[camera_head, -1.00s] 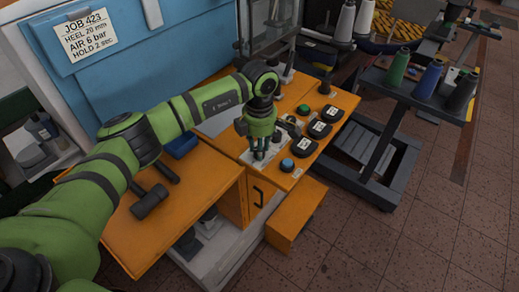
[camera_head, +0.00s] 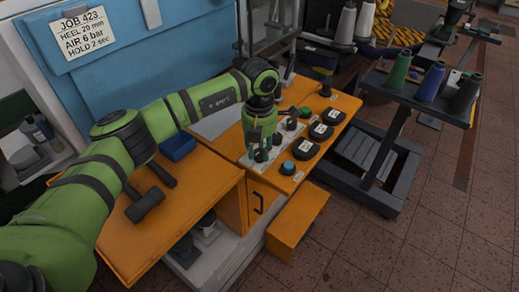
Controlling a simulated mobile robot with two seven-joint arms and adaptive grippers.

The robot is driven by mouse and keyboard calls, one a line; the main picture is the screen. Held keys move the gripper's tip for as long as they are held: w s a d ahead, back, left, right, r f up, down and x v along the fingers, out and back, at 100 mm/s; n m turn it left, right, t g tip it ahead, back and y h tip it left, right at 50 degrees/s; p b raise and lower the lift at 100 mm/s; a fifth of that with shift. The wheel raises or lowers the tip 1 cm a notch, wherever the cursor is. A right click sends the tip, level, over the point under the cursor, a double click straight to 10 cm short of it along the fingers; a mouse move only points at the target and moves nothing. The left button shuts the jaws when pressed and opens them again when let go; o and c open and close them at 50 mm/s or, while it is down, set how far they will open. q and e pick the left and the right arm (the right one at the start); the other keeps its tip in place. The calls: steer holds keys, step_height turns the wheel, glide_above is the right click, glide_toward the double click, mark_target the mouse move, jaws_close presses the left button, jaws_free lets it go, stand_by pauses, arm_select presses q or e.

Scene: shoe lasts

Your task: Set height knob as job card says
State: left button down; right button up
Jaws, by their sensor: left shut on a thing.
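The job card (camera_head: 83,33) on the blue panel reads JOB 423, HEEL about 20 mm (last digit blurred), AIR 6 bar, HOLD 2 sec. The orange machine's control panel (camera_head: 296,178) carries small dark knobs (camera_head: 291,124), a blue button (camera_head: 288,167), a green button (camera_head: 304,111) and three dark round dials (camera_head: 306,149). My left gripper (camera_head: 260,153) points down at the left part of this panel, shut on a small knob there. Its fingers largely hide that knob, and its label and setting are unreadable. My right gripper is out of view.
A dark hammer (camera_head: 145,205) and a blue object (camera_head: 178,147) lie on the orange bench left of the panel. An orange step or box (camera_head: 297,220) juts out in front. A dark cart (camera_head: 418,98) with thread cones stands right. The tiled floor at lower right is clear.

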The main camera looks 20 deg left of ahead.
mark_target(259, 152)
arm_select(q)
steer(key=shift+f+n, duration=0.1)
steer(key=shift+n, duration=0.3)
steer(key=shift+s, duration=0.1)
steer(key=c, duration=0.9)
jaws_free()
step_height(259, 152, up, 12)
